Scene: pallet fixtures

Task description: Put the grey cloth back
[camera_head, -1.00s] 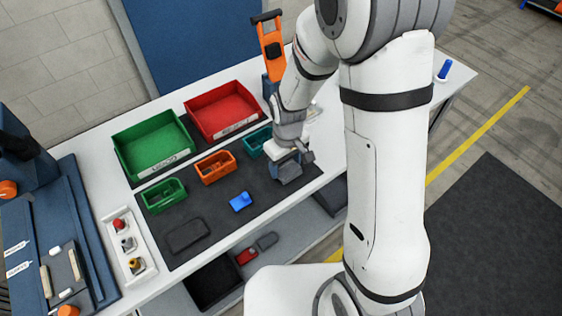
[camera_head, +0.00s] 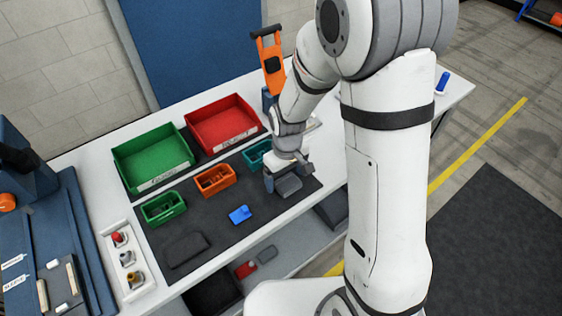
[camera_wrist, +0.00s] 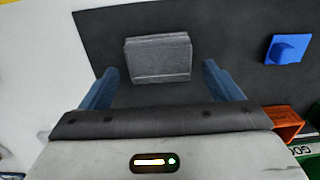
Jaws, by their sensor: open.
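The grey cloth (camera_wrist: 158,58) lies folded on the dark mat (camera_wrist: 228,35). In the wrist view it sits ahead of and between the two blue fingers of my gripper (camera_wrist: 157,88). The fingers are apart, and nothing is between them at their tips. In the head view the cloth (camera_head: 288,186) lies at the right end of the mat, just below my gripper (camera_head: 285,178). Whether the fingertips touch the mat cannot be told.
A blue block (camera_head: 240,215) lies left of the cloth. A dark flat pad (camera_head: 185,249) lies further left. Small teal (camera_head: 257,153), orange (camera_head: 215,180) and green (camera_head: 163,207) bins stand behind. Larger red (camera_head: 222,122) and green (camera_head: 152,159) bins stand at the back.

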